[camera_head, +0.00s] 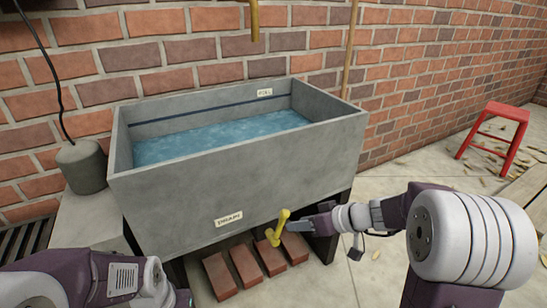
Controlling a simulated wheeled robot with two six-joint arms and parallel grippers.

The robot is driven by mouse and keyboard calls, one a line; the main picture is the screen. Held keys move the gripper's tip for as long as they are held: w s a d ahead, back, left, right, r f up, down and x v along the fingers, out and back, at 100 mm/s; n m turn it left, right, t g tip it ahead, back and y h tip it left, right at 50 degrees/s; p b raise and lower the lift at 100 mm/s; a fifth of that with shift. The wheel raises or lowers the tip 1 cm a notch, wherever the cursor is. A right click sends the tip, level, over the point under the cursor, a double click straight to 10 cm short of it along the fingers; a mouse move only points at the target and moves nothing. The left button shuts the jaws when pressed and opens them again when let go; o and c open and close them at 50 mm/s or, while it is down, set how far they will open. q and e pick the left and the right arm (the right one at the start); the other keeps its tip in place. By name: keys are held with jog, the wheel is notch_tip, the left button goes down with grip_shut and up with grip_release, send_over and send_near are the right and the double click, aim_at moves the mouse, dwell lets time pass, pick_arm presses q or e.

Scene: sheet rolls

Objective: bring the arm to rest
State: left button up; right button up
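My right arm (470,240) comes in from the lower right and reaches left toward the front of a grey stone basin (160,200). My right gripper (297,222) is at the basin's lower front edge, just right of a yellow drain lever (281,226). The lever stands upright and tilts a little to the right. Whether the fingers touch the lever, or are open or shut, is too small to tell. My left arm (80,285) shows in the lower left corner; its gripper is out of the picture.
The basin holds blue water (220,135) and carries a "DRAIN" label (228,219). Several red bricks (245,266) lie below its front. A grey cylinder (82,167) with a cable stands at left.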

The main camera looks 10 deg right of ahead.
jog(key=s+a+r+n+g+p, duration=0.3)
jog(key=s+a+r+p, duration=0.2)
jog(key=s+a+p, duration=0.15)
jog(key=s+d+f+m+g+h+p, duration=0.3)
jog(key=s+d+f+m+h, duration=0.3)
jog(key=s+d, duration=0.4)
notch_tip(320, 180, up, 38)
jog(key=m+h+p, duration=0.1)
jog(key=m+p, duration=0.1)
jog(key=p, duration=3.6)
jog(key=shift+a, duration=0.25)
jog(key=shift+s+r, duration=0.1)
